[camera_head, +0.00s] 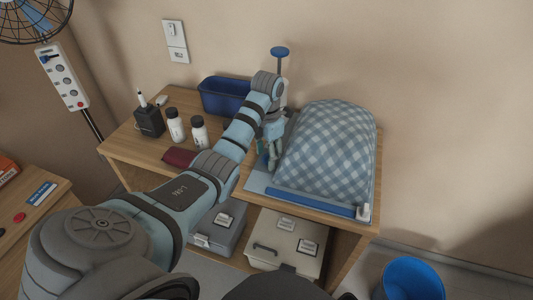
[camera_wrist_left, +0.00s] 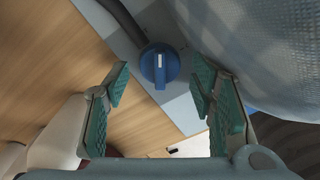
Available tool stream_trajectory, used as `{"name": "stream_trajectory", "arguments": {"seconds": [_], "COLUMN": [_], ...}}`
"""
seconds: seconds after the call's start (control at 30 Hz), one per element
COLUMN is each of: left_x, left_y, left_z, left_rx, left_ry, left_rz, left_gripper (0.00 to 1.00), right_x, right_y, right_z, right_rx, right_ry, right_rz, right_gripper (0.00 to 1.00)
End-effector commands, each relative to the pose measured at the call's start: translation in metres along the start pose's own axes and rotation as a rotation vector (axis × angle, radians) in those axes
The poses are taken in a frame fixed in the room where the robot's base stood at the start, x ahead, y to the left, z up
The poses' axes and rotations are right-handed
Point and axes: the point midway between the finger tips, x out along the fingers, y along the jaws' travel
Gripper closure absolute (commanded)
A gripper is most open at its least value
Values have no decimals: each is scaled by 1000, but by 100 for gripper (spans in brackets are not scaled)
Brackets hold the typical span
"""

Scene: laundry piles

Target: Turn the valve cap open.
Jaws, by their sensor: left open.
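The valve cap is a blue round knob (camera_wrist_left: 160,66) with a raised bar and a white mark, in the upper middle of the left wrist view. It sits on a flat pale checkered surface, with a dark hose beside it. My left gripper (camera_wrist_left: 160,92) is open, its green-padded fingers on either side of the knob with gaps to both. In the head view my left gripper (camera_head: 268,152) points down at the left edge of the checkered bag (camera_head: 330,148); the knob is hidden there by the gripper and arm. My right gripper is out of view.
The bulging bag, with a blue bar (camera_head: 309,203) along its front, stands close right of my gripper. A blue bin (camera_head: 224,96), white bottles (camera_head: 175,126) and a dark red cloth (camera_head: 180,157) lie left on the wooden table (camera_head: 130,148). A blue-topped post (camera_head: 280,52) stands behind.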

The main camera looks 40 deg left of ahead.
Motion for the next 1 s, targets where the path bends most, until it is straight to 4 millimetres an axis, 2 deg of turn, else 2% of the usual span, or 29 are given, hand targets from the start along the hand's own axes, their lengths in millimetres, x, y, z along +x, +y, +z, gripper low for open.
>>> {"name": "stream_trajectory", "arguments": {"seconds": [0.13, 0.4, 0.43, 0.63, 0.83, 0.87, 0.97, 1.0], "left_x": [-2, -2, -2, -2, -2, -2, -2, -2], "left_y": [0, 0, 0, 0, 0, 0, 0, 0], "left_z": [0, 0, 0, 0, 0, 0, 0, 0], "left_rx": [0, 0, 1, 125, 129, 128, 128, 128], "left_ry": [0, 0, 0, 0, 0, 0, 0, 0], "left_rz": [0, 0, 0, -1, -1, -1, -1, -1], "left_gripper": [51, 94, 96, 96, 96, 65, 49, 49], "right_x": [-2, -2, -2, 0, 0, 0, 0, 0], "right_y": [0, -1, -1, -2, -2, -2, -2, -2], "right_z": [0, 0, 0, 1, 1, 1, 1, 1], "right_rx": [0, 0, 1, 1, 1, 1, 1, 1], "right_ry": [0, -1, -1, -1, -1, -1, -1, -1], "right_rz": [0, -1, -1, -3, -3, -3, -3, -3], "right_gripper": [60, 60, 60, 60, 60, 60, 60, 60]}}
